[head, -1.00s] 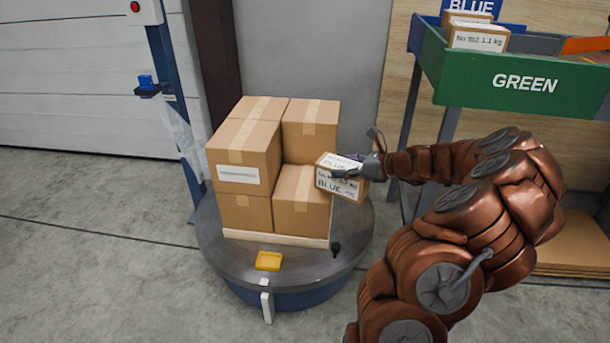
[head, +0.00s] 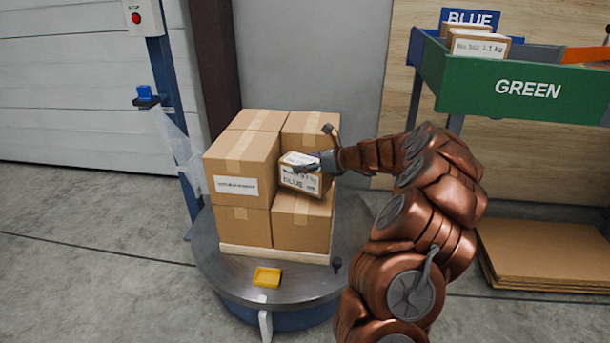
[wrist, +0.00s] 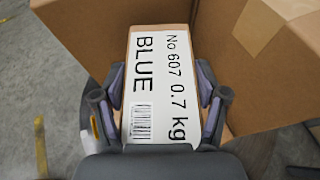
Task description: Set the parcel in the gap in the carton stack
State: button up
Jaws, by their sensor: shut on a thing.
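The parcel (head: 301,178) is a small brown box with a white label reading BLUE, No 607, 0.7 kg. My gripper (head: 306,167) is shut on it; the wrist view shows the parcel (wrist: 158,85) between both fingers. The carton stack (head: 240,165) stands on a pallet on a round turntable. Its gap is at the front right of the upper layer, above the lower front right carton (head: 303,222). The parcel is at this gap, slightly tilted. I cannot tell whether it touches the carton below.
The turntable (head: 220,265) carries a yellow block (head: 267,277) near its front edge. A blue post (head: 172,100) with hanging film stands at the left. A green tote (head: 520,85) and a blue one stand at the right. Flat cardboard (head: 545,255) lies low at the right.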

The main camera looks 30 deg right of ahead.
notch_tip(320, 180, down, 4)
jog(key=shift+w+r+b, duration=0.15)
jog(key=shift+r+b, duration=0.1)
jog(key=shift+b, duration=0.95)
jog(key=shift+r, duration=0.1)
jog(key=o, duration=1.8)
jog(key=shift+s+d+r, duration=0.1)
jog(key=shift+s, duration=0.1)
jog(key=p+v, duration=0.4)
jog(key=v, duration=0.7)
jog(key=shift+s, duration=0.25)
